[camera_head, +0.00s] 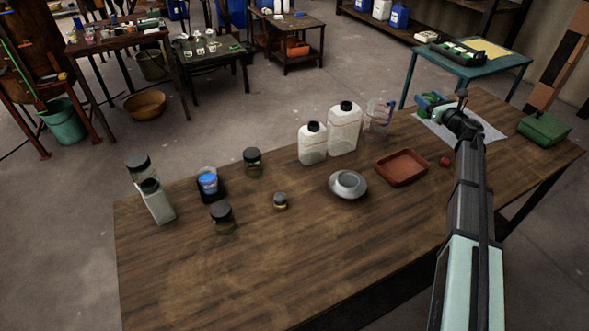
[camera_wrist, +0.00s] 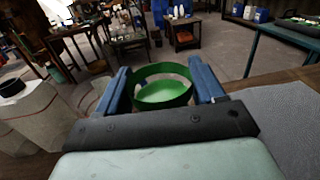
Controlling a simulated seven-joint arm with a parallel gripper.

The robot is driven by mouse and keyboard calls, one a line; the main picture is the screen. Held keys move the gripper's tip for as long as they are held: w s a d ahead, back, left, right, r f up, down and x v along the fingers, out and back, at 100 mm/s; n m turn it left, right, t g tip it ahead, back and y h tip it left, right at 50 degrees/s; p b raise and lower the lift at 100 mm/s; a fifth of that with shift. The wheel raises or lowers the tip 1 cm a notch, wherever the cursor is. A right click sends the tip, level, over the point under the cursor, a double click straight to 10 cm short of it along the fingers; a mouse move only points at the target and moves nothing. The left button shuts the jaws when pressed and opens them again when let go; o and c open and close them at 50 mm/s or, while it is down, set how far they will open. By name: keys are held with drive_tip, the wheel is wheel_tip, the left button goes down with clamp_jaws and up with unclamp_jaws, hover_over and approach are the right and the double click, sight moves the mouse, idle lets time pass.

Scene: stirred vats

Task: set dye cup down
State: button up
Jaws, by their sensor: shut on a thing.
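The dye cup (camera_wrist: 163,74) is a green cup with bright green dye inside, seen between the two blue fingers of my gripper (camera_wrist: 163,88) in the wrist view. My gripper is shut on it. The cup looks about upright. In the head view, my gripper (camera_head: 432,106) and the green cup (camera_head: 428,99) are at the back right of the wooden table, over or beside the far edge of a grey mat (camera_head: 484,128). I cannot tell whether the cup's base touches anything. My gripper hides part of the cup.
A clear jug (camera_head: 379,114) and two white bottles (camera_head: 344,128) stand left of my gripper. A red tray (camera_head: 402,168), a small red ball (camera_head: 445,162) and a grey bowl (camera_head: 348,185) lie nearer. A green case (camera_head: 543,130) stands right.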

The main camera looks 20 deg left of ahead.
sight(428, 97)
wheel_tip(428, 97, up, 14)
drive_tip(key=s+a+n+g+y, duration=0.1)
drive_tip(key=s+a, duration=0.5)
drive_tip(key=a, duration=0.6)
drive_tip(key=s+a+n+g+y, duration=0.1)
drive_tip(key=s+a, duration=0.6)
drive_tip(key=a, duration=0.5)
drive_tip(key=s+a+n+g+y, duration=0.2)
drive_tip(key=s+a+g, duration=0.1)
drive_tip(key=s+a, duration=1.6)
drive_tip(key=shift+w+d+f, duration=0.1)
drive_tip(key=shift+f, duration=4.55)
drive_tip(key=shift+w+d+f, duration=0.1)
drive_tip(key=shift+w+f, duration=0.05)
drive_tip(key=shift+f, duration=4.45)
drive_tip(key=shift+w+d+f, duration=0.1)
drive_tip(key=shift+f, duration=4.55)
drive_tip(key=o, duration=1.1)
drive_tip(key=shift+f, duration=0.1)
drive_tip(key=shift+o, duration=0.2)
